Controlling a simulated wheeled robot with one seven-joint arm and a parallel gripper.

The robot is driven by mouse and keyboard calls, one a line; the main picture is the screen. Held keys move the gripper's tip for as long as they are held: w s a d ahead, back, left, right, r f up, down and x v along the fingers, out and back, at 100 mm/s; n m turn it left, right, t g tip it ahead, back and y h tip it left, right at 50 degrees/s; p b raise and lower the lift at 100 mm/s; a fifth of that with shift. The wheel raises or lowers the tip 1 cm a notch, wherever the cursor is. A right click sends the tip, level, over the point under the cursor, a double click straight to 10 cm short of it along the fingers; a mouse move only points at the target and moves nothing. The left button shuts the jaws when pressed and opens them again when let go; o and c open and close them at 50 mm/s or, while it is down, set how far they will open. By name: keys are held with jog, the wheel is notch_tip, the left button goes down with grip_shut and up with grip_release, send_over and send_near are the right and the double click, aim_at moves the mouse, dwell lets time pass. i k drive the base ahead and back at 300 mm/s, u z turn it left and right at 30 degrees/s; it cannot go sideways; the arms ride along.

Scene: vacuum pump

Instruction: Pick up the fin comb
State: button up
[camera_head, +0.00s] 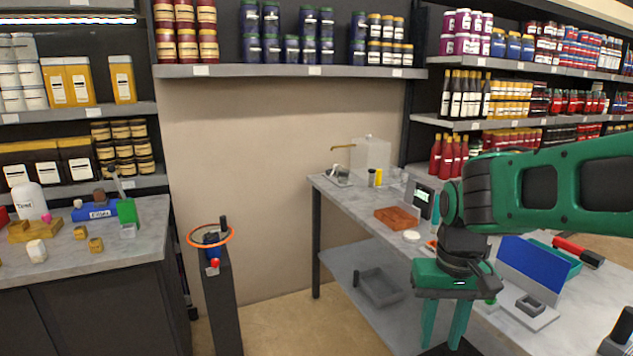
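I cannot tell for certain which object is the fin comb. A red-handled tool with a black end (577,251) lies at the right of the workbench, by a teal tray (560,254). My gripper (442,336) points down in front of the workbench's front edge. Its two green fingers are apart, with nothing visibly held between them. The fingertips are near the bottom of the picture, and something dark lies below them.
The workbench (347,193) holds a brown block (396,219), a grey meter (422,199) and a blue panel (531,268) on a white base. A lower shelf carries a grey bin (379,288). A dark pedestal (222,305) with an orange ring (210,247) stands left; floor between is clear.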

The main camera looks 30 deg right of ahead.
aim_at(377, 187)
jog(key=u, duration=0.2)
jog(key=i, duration=2.3)
jog(key=z, duration=1.2)
jog(key=i, duration=0.75)
jog(key=z, duration=0.55)
